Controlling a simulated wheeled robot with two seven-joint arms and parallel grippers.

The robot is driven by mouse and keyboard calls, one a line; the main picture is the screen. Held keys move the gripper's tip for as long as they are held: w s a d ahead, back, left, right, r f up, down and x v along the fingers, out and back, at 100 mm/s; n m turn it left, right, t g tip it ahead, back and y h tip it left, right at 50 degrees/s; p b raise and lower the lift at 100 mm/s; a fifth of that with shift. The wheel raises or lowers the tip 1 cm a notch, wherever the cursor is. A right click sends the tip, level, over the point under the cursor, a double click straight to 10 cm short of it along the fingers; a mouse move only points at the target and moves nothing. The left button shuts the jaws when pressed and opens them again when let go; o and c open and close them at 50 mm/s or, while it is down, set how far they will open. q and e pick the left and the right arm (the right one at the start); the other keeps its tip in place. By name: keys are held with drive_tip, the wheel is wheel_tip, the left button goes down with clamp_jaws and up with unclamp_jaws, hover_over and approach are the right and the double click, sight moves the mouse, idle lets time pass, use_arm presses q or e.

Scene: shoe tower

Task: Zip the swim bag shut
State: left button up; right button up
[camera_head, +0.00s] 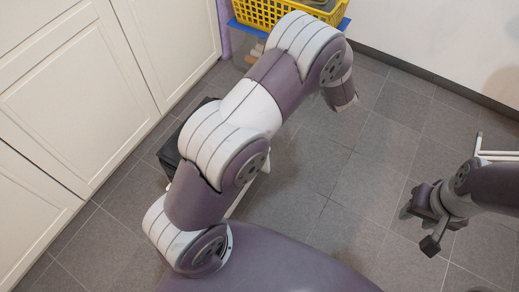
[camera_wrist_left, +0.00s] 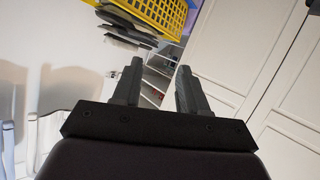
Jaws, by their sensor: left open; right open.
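I cannot make out a swim bag or a zip in either view. My left arm crosses the middle of the head view, and its gripper cannot be made out there. In the left wrist view my left gripper (camera_wrist_left: 157,85) is open, with nothing between its two dark fingers. My right gripper (camera_head: 420,228) is at the right of the head view, open and empty above the floor.
A yellow basket (camera_head: 257,14) stands on a blue surface at the top; it also shows in the left wrist view (camera_wrist_left: 165,12). White cabinets (camera_head: 90,70) line the left. A black object (camera_head: 172,152) is partly behind my left arm.

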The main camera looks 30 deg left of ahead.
use_arm(q)
wheel_tip(320, 180, down, 13)
drive_tip(key=s+a+n+g+y+b, duration=0.1)
drive_tip(key=s+n+g+y+b, duration=0.15)
drive_tip(key=y+b, duration=0.2)
drive_tip(key=s+f+n+g+y+b, duration=0.55)
drive_tip(key=s+f+g+b, duration=0.2)
drive_tip(key=s+f, duration=0.35)
drive_tip(key=a+b, duration=0.1)
drive_tip(key=a, duration=0.2)
drive_tip(key=a+b, duration=0.2)
drive_tip(key=a, duration=0.2)
drive_tip(key=w+a+b, duration=0.1)
drive_tip(key=a, duration=0.3)
drive_tip(key=shift+a+f+b, duration=0.2)
drive_tip(key=shift+b, duration=0.1)
drive_tip(key=shift+a+r, duration=0.15)
drive_tip(key=shift+a, duration=0.25)
clamp_jaws()
use_arm(e)
wheel_tip(320, 180, down, 22)
drive_tip(key=shift+s+r, duration=0.15)
drive_tip(key=shift+s, duration=0.15)
